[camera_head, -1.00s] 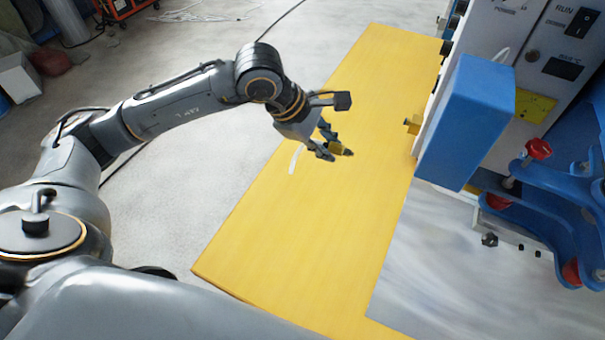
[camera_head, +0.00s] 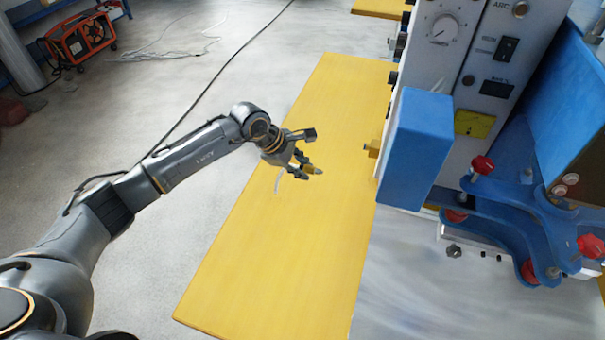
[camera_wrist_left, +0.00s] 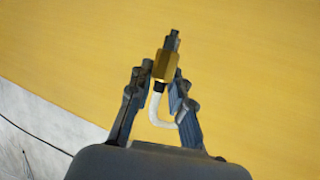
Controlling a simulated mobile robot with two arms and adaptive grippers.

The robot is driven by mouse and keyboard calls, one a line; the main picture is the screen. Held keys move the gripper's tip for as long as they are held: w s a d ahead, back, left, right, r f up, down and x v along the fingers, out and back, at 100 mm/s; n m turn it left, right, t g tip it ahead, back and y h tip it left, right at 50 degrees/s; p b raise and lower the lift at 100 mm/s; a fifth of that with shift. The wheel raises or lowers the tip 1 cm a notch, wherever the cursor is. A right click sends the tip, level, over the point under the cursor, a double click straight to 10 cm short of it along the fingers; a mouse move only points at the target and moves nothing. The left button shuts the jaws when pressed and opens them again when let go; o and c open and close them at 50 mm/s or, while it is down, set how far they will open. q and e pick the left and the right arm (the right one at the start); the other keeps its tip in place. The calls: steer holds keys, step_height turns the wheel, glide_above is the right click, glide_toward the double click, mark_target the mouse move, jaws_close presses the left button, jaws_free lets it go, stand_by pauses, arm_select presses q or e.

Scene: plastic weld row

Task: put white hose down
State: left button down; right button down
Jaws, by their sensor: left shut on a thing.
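The white hose (camera_wrist_left: 162,110) shows in the left wrist view as a short curved white tube with a brass fitting (camera_wrist_left: 166,66) and a dark tip at its far end. My left gripper (camera_wrist_left: 160,90) is shut on it, with the fitting pointing out past the fingertips. In the head view my left gripper (camera_head: 302,163) is over the yellow table (camera_head: 290,250), near its left edge. A pale length of the hose (camera_head: 278,184) shows below the gripper there. I cannot tell whether the hose touches the table. My right gripper is not in view.
A blue block (camera_head: 415,150) on the white welding machine (camera_head: 450,70) stands to the right, with a blue clamp fixture (camera_head: 500,215) with red knobs beside it. The front of the yellow table is clear. An orange machine (camera_head: 82,38) and cables are on the floor behind.

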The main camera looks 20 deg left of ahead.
arm_select(q)
steer(key=shift+w+f, duration=0.25)
steer(key=shift+f, duration=0.05)
step_height(320, 180, down, 2)
steer(key=shift+f+p, duration=0.15)
steer(key=shift+p, duration=0.4)
steer(key=shift+f, duration=0.4)
steer(key=shift+f, duration=0.1)
steer(key=c, duration=1.2)
jaws_free()
